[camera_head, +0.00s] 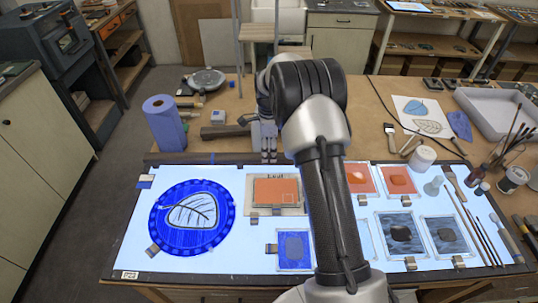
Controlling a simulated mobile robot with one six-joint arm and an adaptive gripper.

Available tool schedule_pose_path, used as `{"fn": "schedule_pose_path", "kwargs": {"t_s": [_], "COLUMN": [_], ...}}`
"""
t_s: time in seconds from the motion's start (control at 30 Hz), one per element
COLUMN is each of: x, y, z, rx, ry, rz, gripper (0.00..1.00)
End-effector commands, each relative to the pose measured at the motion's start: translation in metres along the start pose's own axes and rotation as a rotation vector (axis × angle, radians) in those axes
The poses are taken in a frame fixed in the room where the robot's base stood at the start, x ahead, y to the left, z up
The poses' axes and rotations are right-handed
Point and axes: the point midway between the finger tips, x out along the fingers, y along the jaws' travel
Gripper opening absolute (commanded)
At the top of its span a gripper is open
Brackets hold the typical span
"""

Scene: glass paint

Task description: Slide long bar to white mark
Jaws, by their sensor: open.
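A long dark bar (185,159) lies along the back edge of the lit glass table (130,235). It runs left to right, with a small blue mark on it. My gripper (268,157) is at the right part of this bar, pointing down with its fingers open. I cannot tell whether the fingers touch the bar or stand around it. My arm hides the bar's right part. I cannot make out a white mark with certainty.
A blue paper roll (163,124) and a brown-handled tool (225,132) stand or lie behind the bar. A round blue glass panel (155,215) with a leaf drawing lies on the left. Orange panels (275,190), dark panels (402,233) and brushes lie to the right.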

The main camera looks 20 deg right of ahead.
Motion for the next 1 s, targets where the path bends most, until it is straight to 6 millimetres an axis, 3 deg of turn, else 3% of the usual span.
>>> {"fn": "schedule_pose_path", "kwargs": {"t_s": [0.2, 0.57, 1.0], "x": [0.024, 0.027, 0.027], "y": [0.000, 0.000, 0.000], "z": [0.000, 0.000, 0.000], "rx": [0.000, 0.000, 0.000], "ry": [0.000, 0.000, 0.000], "rz": [0.001, -0.001, -0.001], "gripper": [0.53, 0.53, 0.23]}}
